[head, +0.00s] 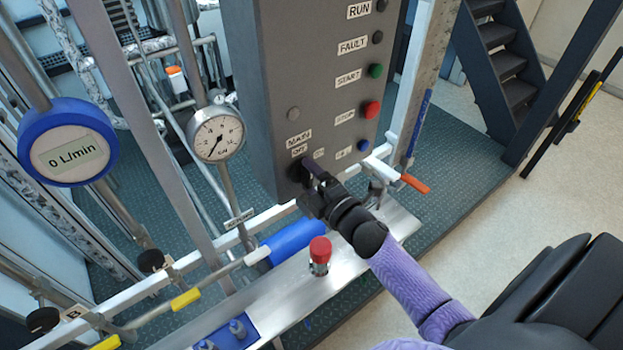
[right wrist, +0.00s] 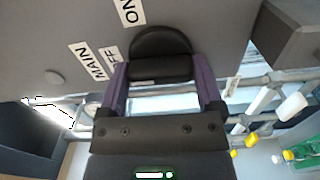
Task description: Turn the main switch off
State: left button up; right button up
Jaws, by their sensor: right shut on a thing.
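The main switch is a black round knob (right wrist: 160,42) with a raised grip bar, low on the grey control panel (head: 330,90). Labels MAIN, OFF and ON are beside it in the right wrist view. My right gripper (right wrist: 161,76) has one purple finger on each side of the grip bar and is shut on it. In the head view this gripper (head: 308,174) reaches the panel's lower left corner and largely hides the knob. I cannot tell which label the switch points to. My left gripper is not in view.
The panel has a green START button (head: 376,71), a red STOP button (head: 371,109) and a blue button (head: 363,145). Below are an orange-handled valve (head: 415,183) and a red-capped fitting (head: 320,250). A gauge (head: 216,135) and pipes stand left. Floor at right is open.

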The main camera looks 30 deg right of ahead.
jog(key=shift+n, duration=0.4)
jog(key=o, duration=1)
jog(key=s+b, duration=0.1)
jog(key=s, duration=0.9)
jog(key=shift+d, duration=0.4)
